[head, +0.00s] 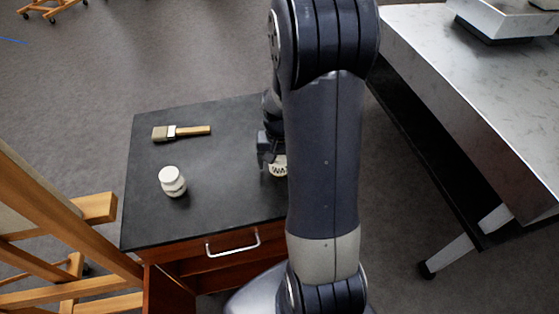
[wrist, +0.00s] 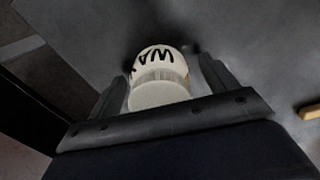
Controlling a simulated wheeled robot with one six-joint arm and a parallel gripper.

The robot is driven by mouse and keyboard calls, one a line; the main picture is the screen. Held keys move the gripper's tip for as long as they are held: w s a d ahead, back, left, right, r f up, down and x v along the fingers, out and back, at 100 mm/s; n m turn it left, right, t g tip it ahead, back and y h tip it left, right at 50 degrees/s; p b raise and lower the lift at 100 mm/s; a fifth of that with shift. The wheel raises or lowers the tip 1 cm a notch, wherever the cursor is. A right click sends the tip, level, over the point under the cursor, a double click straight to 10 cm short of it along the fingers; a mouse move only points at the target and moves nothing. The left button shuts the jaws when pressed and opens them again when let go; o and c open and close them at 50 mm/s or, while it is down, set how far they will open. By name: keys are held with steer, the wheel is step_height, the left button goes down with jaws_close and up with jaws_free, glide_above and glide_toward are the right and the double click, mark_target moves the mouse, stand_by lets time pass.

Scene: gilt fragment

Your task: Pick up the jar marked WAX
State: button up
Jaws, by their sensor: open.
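The jar marked WAX (head: 278,170) stands on the black-topped cabinet (head: 215,205), partly hidden behind my arm in the head view. In the wrist view the white jar (wrist: 160,78) shows its lid toward me and the letters "WA" on its side; the rest of the label is out of sight. My gripper (wrist: 166,85) is open, with one finger on each side of the jar and a visible gap at each side. In the head view my gripper (head: 265,150) is mostly hidden by my arm.
A second white jar (head: 173,182) stands on the cabinet top at the left. A brush (head: 181,132) lies behind it. A wooden easel (head: 70,220) is at the left, and a grey table (head: 480,100) is at the right. The cabinet top between brush and gripper is clear.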

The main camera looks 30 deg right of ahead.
steer(key=shift+c, duration=0.3)
steer(key=c, duration=1.1)
steer(key=shift+r, duration=0.1)
